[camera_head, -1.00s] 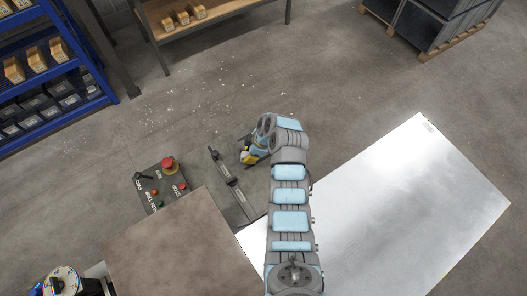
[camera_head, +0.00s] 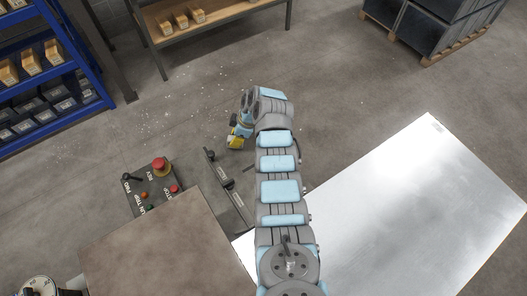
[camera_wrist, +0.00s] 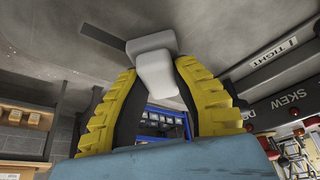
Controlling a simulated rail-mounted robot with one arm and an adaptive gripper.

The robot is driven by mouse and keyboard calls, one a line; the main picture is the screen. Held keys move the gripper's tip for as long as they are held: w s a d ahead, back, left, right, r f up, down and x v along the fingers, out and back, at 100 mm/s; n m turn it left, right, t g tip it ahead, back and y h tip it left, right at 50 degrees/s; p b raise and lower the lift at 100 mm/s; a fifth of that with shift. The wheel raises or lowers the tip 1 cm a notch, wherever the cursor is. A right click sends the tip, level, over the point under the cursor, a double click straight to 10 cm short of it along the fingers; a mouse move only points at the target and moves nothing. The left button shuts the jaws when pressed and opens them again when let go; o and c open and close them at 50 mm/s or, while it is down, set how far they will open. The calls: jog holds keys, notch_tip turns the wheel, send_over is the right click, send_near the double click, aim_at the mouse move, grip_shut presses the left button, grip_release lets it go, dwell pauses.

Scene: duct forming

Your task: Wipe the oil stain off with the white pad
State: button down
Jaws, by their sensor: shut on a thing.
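My gripper (camera_head: 236,137) has yellow ribbed fingers and is held out over the floor side of the control panel, left of my arm's wrist. In the wrist view my gripper (camera_wrist: 158,78) is shut on the white pad (camera_wrist: 156,75), a pale block between the fingertips. A second pale block face and a dark strip show just behind it. The pad is too small to make out in the head view. No oil stain can be made out in either view.
A shiny metal sheet (camera_head: 400,220) lies right of my arm. A brown tabletop (camera_head: 165,245) is at the lower left, beside a control panel (camera_head: 150,188) with a red button. A dark rail (camera_head: 228,185) runs near my gripper. A blue shelf (camera_head: 75,60) stands upper left.

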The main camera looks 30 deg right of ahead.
jog(key=shift+w+f+b, duration=0.2)
jog(key=shift+w+b, duration=0.1)
jog(key=shift+w, duration=0.05)
jog(key=shift+r+p, duration=0.8)
jog(key=shift+r, duration=3.45)
